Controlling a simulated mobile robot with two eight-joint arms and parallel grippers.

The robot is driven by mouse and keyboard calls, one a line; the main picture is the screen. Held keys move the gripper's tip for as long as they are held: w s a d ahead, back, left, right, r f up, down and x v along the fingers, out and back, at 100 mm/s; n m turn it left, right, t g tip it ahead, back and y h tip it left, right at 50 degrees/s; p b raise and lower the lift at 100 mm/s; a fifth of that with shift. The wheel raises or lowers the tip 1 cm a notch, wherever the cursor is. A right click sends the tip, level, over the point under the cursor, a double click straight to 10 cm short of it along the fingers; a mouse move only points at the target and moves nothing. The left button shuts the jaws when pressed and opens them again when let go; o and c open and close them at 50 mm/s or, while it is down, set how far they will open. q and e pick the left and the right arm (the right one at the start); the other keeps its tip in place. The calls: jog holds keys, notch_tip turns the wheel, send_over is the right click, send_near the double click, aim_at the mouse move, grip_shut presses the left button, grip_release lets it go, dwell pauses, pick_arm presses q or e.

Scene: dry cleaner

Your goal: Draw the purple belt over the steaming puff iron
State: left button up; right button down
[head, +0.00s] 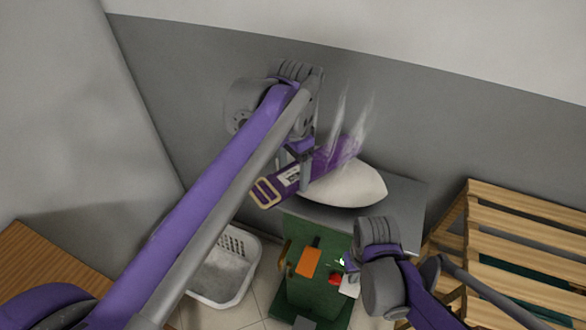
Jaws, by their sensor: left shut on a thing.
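The purple belt (325,158) has a pale gold buckle (265,192) and a white label. It lies slanted across the left part of the white puff iron (350,187), with the buckle end sticking out to the left and down. I cannot tell whether the belt touches the puff. Faint white steam rises behind it. My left gripper (304,178) is shut on the belt at the puff's left side, and the arm hides part of it. My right gripper (350,262) is in front of the puff, near a green cabinet; its fingers are too small to read.
The puff iron stands on a grey top (405,200) over a green cabinet (305,240) with an orange panel. A white laundry basket (225,265) is on the floor at left. A slatted wooden rack (525,245) stands at right. A wooden surface (45,275) is at lower left.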

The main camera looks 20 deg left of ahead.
aim_at(282, 181)
pick_arm(q)
jog(key=shift+f, duration=0.8)
dwell(0.5)
jog(key=shift+s+a, duration=0.1)
jog(key=shift+s, duration=0.1)
jog(key=shift+s+a, duration=0.4)
jog(key=shift+s, duration=0.2)
jog(key=shift+s+a, duration=0.35)
jog(key=shift+s, duration=0.2)
jog(key=shift+w, duration=0.1)
jog(key=shift+w+d, duration=0.55)
jog(key=shift+w, duration=0.3)
jog(key=shift+w+d, duration=0.55)
jog(key=shift+w, duration=0.25)
jog(key=shift+w+d, duration=0.55)
jog(key=shift+w, duration=0.3)
jog(key=shift+r, duration=0.15)
jog(key=shift+r, duration=2.4)
pick_arm(e)
jog(key=shift+r, duration=0.15)
notch_tip(282, 181, up, 7)
